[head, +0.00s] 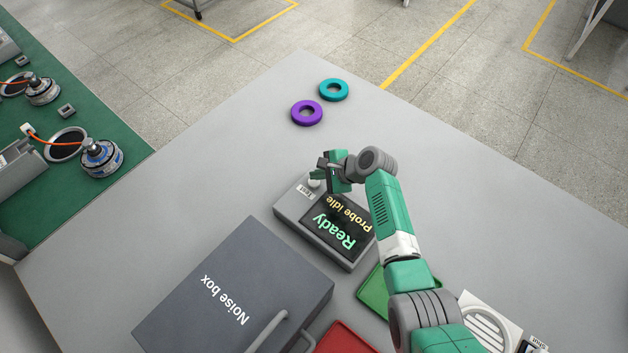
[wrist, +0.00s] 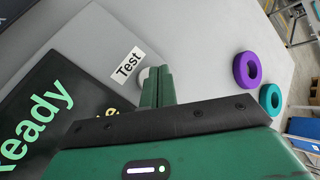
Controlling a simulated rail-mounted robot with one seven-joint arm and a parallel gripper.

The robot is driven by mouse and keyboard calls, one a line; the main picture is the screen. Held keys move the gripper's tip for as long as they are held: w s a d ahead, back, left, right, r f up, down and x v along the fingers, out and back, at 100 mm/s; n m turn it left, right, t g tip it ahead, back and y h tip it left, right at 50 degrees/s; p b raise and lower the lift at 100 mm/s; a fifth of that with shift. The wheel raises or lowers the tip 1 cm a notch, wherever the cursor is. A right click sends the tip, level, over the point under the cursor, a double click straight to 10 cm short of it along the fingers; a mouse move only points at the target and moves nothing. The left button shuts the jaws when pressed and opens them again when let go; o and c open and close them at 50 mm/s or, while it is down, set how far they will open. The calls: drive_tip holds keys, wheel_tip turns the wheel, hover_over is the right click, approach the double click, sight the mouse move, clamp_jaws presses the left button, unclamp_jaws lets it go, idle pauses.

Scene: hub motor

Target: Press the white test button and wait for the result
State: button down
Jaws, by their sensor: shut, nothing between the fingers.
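The tester (head: 325,222) is a grey box on the table with a dark screen that reads "Ready" and "Probe Idle". The white test button (head: 314,181) sits at its far left corner, by a "Test" label that also shows in the wrist view (wrist: 127,64). My gripper (head: 321,168) is shut and empty, right at the button. In the wrist view the closed fingers (wrist: 157,87) cover most of the white button (wrist: 144,74). I cannot tell whether the fingertips touch it.
A large dark noise box (head: 235,290) stands at the front left of the tester. A purple ring (head: 306,113) and a teal ring (head: 334,90) lie beyond it. Green (head: 373,293) and red (head: 343,340) trays are near my arm. The table's left part is clear.

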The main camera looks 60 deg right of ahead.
sight(318, 183)
drive_tip(key=shift+f, duration=0.1)
idle(0.5)
drive_tip(key=shift+f, duration=0.35)
drive_tip(key=shift+f+b, duration=0.45)
drive_tip(key=shift+b, duration=0.1)
idle(0.4)
drive_tip(key=shift+r+p, duration=0.9)
drive_tip(key=shift+p, duration=0.05)
wheel_tip(318, 183, up, 5)
drive_tip(key=p, duration=0.5)
drive_tip(key=shift+r, duration=0.1)
